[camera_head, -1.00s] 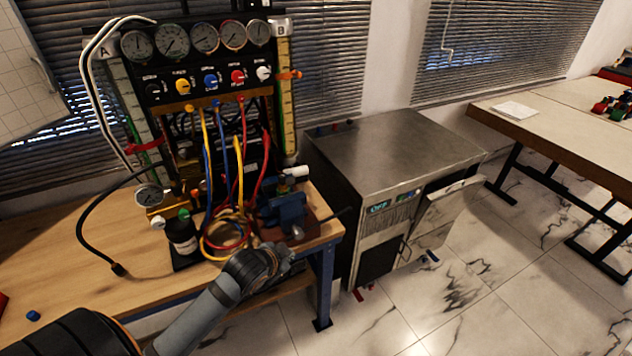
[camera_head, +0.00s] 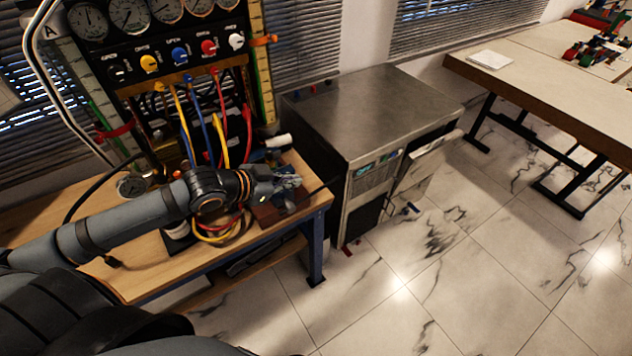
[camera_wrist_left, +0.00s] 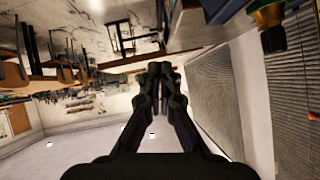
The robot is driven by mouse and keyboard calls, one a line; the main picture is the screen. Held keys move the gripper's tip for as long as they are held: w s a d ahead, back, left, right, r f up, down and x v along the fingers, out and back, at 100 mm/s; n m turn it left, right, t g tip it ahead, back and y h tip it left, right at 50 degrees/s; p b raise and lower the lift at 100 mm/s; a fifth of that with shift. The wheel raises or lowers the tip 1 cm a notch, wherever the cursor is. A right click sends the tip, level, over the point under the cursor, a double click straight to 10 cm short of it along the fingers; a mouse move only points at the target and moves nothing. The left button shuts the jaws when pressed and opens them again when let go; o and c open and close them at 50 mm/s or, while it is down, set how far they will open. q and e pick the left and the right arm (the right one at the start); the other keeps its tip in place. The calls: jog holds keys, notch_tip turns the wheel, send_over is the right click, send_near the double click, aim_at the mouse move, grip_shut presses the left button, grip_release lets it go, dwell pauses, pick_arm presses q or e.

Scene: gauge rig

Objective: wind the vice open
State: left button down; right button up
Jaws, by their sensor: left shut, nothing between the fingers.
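The blue vice (camera_head: 258,156) sits on its brown base (camera_head: 284,208) at the right front corner of the wooden bench. Much of it is hidden behind my left gripper (camera_head: 294,181). A thin dark bar (camera_head: 326,186) sticks out to the right of it; I cannot tell if it is the vice's handle. My left gripper is shut and empty, over or in front of the vice; I cannot tell whether it touches. In the left wrist view its fingers (camera_wrist_left: 160,76) meet with nothing between them. My right gripper is not in view.
The gauge panel (camera_head: 180,62) with coloured knobs and hoses stands behind the vice. Looped yellow and red hoses (camera_head: 222,232) lie left of it, partly under my arm. A steel cabinet (camera_head: 372,110) stands right of the bench. Open tiled floor (camera_head: 430,280) lies in front.

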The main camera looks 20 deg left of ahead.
pick_arm(q)
jog(key=b, duration=0.3)
send_near(326, 184)
jog(key=w+d, duration=0.3)
jog(key=f, duration=0.1)
jog(key=w+f, duration=0.1)
jog(key=f, duration=0.1)
jog(key=shift+w+a+p, duration=0.15)
jog(key=shift+a+p, duration=0.1)
jog(key=shift+p, duration=0.1)
jog(key=shift+w+f, duration=0.1)
